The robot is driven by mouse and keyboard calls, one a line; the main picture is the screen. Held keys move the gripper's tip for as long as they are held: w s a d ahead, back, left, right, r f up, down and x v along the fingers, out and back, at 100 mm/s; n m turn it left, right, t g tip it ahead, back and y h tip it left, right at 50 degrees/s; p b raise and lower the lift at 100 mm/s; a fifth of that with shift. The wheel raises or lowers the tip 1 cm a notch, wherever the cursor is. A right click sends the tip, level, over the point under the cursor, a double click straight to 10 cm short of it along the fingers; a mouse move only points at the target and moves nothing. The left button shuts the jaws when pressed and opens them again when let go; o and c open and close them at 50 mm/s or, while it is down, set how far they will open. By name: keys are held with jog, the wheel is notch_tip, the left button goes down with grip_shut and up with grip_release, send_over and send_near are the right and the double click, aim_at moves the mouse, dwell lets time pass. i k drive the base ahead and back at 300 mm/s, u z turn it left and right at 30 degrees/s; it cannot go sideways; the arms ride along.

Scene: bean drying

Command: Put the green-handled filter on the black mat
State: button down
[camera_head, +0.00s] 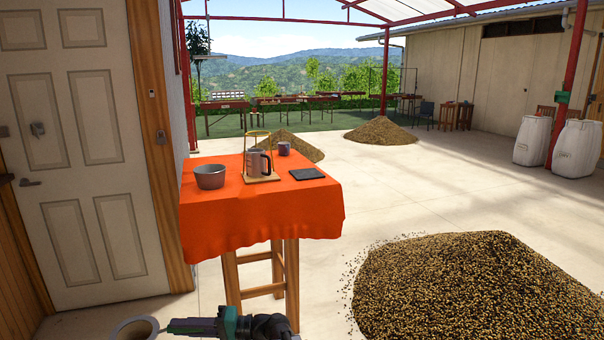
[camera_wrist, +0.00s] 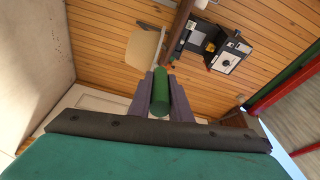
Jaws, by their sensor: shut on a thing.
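The green-handled filter (camera_head: 135,328) shows in the head view at the bottom edge as a pale round cloth opening, partly cut off. In the wrist view its green handle (camera_wrist: 160,92) lies between my fingers, with the cream filter cloth (camera_wrist: 145,49) beyond. My gripper (camera_head: 190,326) is shut on the handle and low in front of the table; it also shows in the wrist view (camera_wrist: 160,76). The black mat (camera_head: 307,174) lies flat and bare on the right part of the orange-covered table, well above and to the right of the filter in the head view.
The orange tablecloth (camera_head: 232,220) covers a wooden-legged table. A large bean heap (camera_head: 470,290) lies on the floor at right. A white door (camera_head: 85,150) is at left.

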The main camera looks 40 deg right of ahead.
aim_at(311, 176)
jog(key=i, duration=0.85)
